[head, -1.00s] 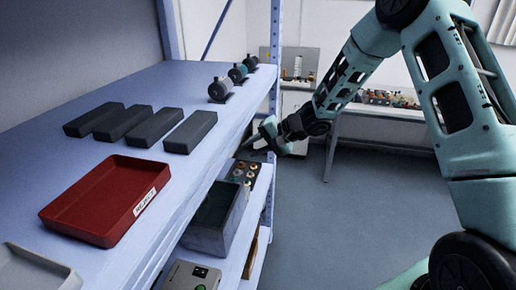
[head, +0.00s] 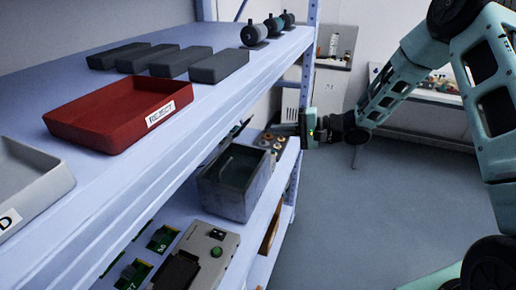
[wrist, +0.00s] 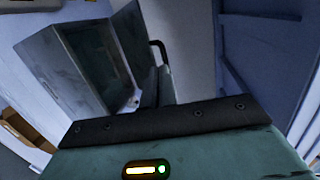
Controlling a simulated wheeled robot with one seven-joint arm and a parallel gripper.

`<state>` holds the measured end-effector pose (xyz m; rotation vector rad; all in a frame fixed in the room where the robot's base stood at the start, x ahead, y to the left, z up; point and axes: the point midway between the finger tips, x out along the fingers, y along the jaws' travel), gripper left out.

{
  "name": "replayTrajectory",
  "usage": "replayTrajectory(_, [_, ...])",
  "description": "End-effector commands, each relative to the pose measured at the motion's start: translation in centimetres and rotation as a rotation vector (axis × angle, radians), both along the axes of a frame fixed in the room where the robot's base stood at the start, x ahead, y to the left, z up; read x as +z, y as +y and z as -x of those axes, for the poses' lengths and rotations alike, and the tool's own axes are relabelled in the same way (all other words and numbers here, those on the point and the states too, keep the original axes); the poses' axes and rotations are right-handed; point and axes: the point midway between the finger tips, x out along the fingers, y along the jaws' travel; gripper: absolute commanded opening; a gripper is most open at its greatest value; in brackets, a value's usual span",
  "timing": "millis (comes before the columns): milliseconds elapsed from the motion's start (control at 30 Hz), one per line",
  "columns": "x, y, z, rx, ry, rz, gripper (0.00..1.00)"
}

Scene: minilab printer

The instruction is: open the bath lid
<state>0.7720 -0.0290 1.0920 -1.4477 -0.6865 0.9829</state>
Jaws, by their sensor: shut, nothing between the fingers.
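The bath is an open-topped grey box (head: 226,198) on the lower shelf; its dark inside shows. It is also at the upper left of the wrist view (wrist: 50,75). A dark panel that looks like its lid (wrist: 133,42) stands raised along one side in the wrist view, with a black curved handle (wrist: 160,48). In the head view the upper shelf hides most of that side. My gripper (head: 288,129) is beyond the bath's far end, at the shelf's edge. Its fingers (wrist: 157,88) are shut and empty; in the wrist view they overlap the panel's area, and contact cannot be told.
Several small bottles or caps (head: 272,143) stand behind the bath, close to my gripper. The upper shelf (head: 215,108) overhangs the bath and carries a red reject tray (head: 120,115). A grey device (head: 205,250) sits nearer on the lower shelf. The floor (head: 390,215) to the right is clear.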

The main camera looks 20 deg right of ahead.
Motion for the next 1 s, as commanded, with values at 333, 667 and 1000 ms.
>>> replayTrajectory(333, [-8.8, -2.0, 0.4, -0.062, -0.267, -0.39, 0.0])
replayTrajectory(667, [-10.1, -4.0, 0.7, -0.13, -0.401, -0.532, 0.0])
replayTrajectory(1000, [-7.4, -0.3, -1.7, -0.127, -0.401, -0.534, 0.0])
